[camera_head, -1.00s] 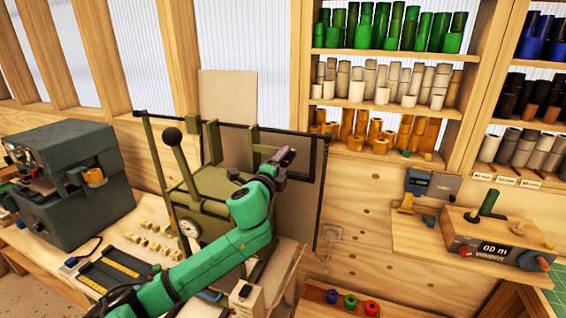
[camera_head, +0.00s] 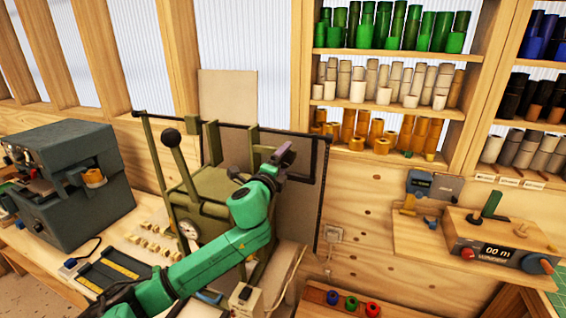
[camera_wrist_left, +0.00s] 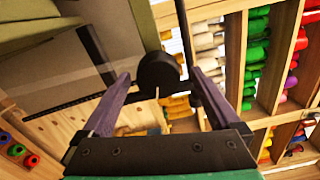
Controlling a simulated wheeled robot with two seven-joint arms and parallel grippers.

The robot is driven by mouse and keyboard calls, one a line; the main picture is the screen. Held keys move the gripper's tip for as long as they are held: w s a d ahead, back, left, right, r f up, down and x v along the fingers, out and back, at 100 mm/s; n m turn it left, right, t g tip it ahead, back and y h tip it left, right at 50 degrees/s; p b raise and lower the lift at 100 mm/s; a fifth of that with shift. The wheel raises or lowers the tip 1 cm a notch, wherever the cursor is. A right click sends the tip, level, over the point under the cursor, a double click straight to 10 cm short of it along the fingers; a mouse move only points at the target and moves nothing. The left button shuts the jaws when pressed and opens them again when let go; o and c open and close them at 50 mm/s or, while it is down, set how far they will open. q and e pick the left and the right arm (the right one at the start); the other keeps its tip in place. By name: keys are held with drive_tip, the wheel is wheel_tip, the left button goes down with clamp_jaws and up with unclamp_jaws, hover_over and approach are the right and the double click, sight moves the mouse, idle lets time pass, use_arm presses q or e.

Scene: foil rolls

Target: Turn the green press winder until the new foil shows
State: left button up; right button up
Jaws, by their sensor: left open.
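The olive-green press (camera_head: 200,195) stands on the bench with a long lever and a dark bar across its top. My left gripper (camera_head: 284,155) is at the press's right side, near the dark sheet behind it. In the left wrist view my open left gripper (camera_wrist_left: 160,76) has its purple fingers on either side of a dark round knob (camera_wrist_left: 158,72), with visible gaps. The knob seems to belong to the winder, but its link to the press is not clear. I cannot tell which foil is on the press. My right gripper is not in view.
A grey machine (camera_head: 70,180) stands left of the press. Shelves of coloured foil rolls (camera_head: 385,85) hang at the back right. A small shelf (camera_head: 420,235) carries a device with a display (camera_head: 495,250). Small coloured rolls (camera_head: 350,302) lie at the bottom.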

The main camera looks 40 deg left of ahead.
use_arm(q)
drive_tip(key=shift+s+d+f, duration=0.15)
drive_tip(key=shift+s+d, duration=0.05)
drive_tip(key=shift+s, duration=0.25)
drive_tip(key=v, duration=1.3)
drive_tip(key=shift+s, duration=0.3)
